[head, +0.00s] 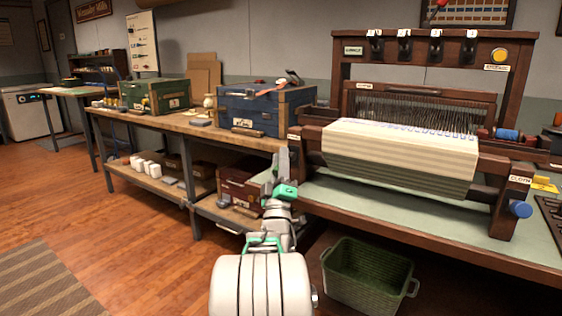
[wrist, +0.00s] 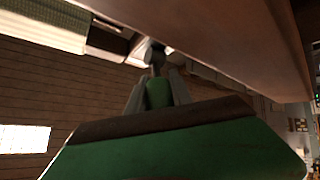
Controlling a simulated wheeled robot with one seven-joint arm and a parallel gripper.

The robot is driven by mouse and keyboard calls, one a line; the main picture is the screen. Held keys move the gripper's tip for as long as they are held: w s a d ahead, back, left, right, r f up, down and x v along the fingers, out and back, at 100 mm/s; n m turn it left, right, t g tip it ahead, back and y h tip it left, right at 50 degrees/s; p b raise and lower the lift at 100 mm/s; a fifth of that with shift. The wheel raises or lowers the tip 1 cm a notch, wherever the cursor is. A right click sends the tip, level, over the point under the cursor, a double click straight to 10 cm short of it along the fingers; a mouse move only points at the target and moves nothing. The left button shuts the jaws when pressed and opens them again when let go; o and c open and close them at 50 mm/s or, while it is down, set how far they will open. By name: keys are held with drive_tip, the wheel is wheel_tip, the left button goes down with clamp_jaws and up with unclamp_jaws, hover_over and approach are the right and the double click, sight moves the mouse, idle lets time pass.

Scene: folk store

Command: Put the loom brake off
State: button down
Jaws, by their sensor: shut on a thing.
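The wooden loom (head: 490,120) stands on the green-topped table at right in the head view, with pale cloth (head: 400,150) on its front roller. My gripper (head: 283,162) is at the loom's left front corner, near a small white label whose text I cannot read. In the wrist view, my gripper (wrist: 158,80) has its fingers shut around a small grey, round-ended piece, which looks like the loom brake lever (wrist: 154,53). In the head view the lever is hidden by my gripper. A dark wooden beam passes close beside the fingers in the wrist view.
A blue chest (head: 260,108) and a green chest (head: 150,95) stand on the wooden bench at left. A green basket (head: 367,278) sits under the loom table (head: 400,215). A blue-ended roller knob (head: 520,209) is at the loom's right.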

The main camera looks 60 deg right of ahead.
drive_tip(key=c, duration=1.4)
unclamp_jaws()
drive_tip(key=b+v, duration=0.4)
drive_tip(key=v, duration=0.4)
